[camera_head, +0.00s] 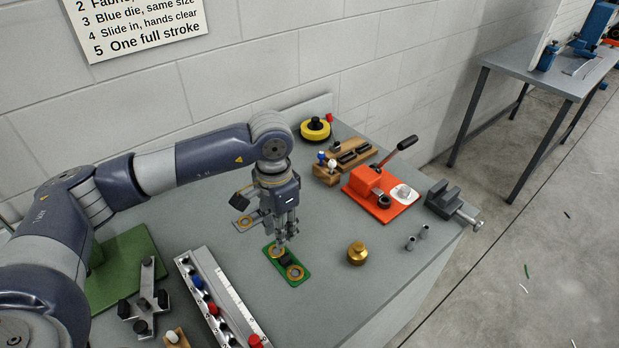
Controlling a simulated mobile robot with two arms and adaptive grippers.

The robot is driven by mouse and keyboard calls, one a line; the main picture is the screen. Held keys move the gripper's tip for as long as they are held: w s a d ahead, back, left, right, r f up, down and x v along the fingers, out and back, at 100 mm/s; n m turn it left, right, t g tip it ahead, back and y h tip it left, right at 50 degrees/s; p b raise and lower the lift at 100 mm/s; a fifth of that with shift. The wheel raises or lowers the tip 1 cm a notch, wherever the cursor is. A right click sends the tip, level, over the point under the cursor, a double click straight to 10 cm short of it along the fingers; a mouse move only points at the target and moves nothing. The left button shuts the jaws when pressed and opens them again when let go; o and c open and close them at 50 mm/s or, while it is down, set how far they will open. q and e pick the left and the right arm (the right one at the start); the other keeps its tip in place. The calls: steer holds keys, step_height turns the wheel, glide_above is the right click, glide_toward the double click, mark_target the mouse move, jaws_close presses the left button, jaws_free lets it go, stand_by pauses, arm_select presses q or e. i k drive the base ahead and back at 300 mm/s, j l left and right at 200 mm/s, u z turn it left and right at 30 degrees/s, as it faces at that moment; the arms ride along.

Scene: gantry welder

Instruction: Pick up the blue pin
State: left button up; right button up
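A blue-topped pin (197,282) sits in the pale slotted rail (222,302) at the front left, in line with red and black ones. Another small blue-topped piece (321,156) stands in a wooden block (326,174) at the back; I cannot tell which one the task names. My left gripper (286,242) points down over a green plate with gold rings (288,266), to the right of the rail and apart from both blue pieces. Its fingers look close together, and I cannot tell whether they are shut or touch the plate. My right gripper is not in view.
A red lever press (368,183), a yellow-and-black roll (315,129) and a grey vise (447,203) stand at the back right. A brass knob (357,253) is right of the plate. A dark bracket (143,305) lies left of the rail.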

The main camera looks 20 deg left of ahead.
mark_target(196, 280)
steer(key=k+l, duration=0.5)
steer(key=k, duration=0.2)
steer(key=k+l, duration=0.5)
steer(key=k, duration=0.15)
